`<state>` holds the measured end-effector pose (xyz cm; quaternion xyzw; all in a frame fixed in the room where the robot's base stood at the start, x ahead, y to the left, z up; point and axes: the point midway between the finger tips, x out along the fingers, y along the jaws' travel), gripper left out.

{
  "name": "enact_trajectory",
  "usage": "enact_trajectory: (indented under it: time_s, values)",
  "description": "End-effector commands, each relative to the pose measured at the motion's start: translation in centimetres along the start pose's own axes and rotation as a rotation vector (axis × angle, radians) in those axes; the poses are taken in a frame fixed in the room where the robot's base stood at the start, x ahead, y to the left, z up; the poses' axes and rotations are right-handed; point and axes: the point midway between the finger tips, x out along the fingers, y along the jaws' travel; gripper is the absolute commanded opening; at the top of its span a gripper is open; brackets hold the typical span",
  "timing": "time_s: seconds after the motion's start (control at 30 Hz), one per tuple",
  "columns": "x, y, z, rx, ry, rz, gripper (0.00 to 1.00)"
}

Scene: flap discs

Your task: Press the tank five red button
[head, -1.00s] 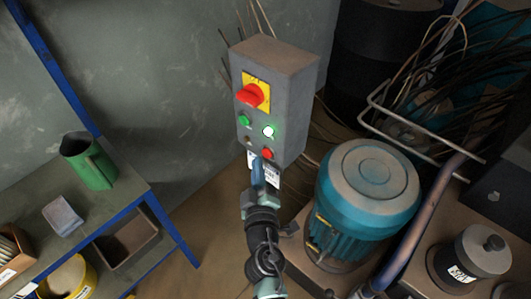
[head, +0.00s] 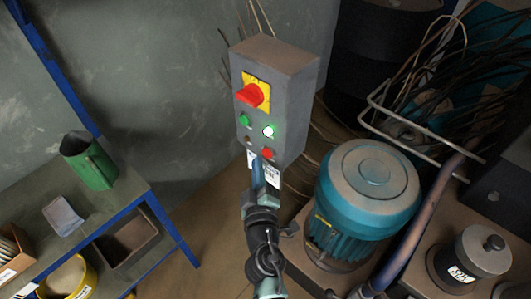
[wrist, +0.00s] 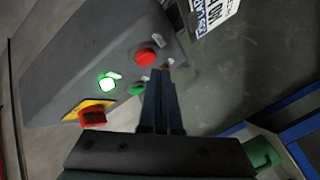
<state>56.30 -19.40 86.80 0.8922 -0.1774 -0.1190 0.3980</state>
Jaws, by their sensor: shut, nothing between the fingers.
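The red button (head: 267,154) is at the lower right of the grey control box (head: 292,100). In the wrist view the red button (wrist: 147,57) shows just beyond my fingertips, uncovered. My gripper (head: 257,160) is shut and empty, its tips in front of the box's lower edge, just left of and below the red button in the head view. It also shows in the wrist view (wrist: 158,75). I cannot tell whether the tips touch the box. White labels (head: 271,179) are at the box's lower end; their text is not clearly readable.
Above the red button are a lit green lamp (head: 268,131), a green button (head: 244,120) and a red rotary switch (head: 251,95) on a yellow plate. A blue motor (head: 366,190) stands right of my arm. A blue-framed shelf (head: 125,202) is on the left.

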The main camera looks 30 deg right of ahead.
Motion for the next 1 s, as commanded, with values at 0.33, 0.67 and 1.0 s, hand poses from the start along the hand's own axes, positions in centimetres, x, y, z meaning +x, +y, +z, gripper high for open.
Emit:
enact_trajectory:
  time_s: [0.33, 0.67, 1.0]
  values:
    - [0.03, 0.04, 0.01, 0.000, 0.000, 0.000, 0.00]
    - [0.63, 0.51, 0.47, 0.000, -0.001, 0.001, 0.00]
    - [0.63, 0.48, 0.47, 0.000, 0.000, 0.000, 0.00]
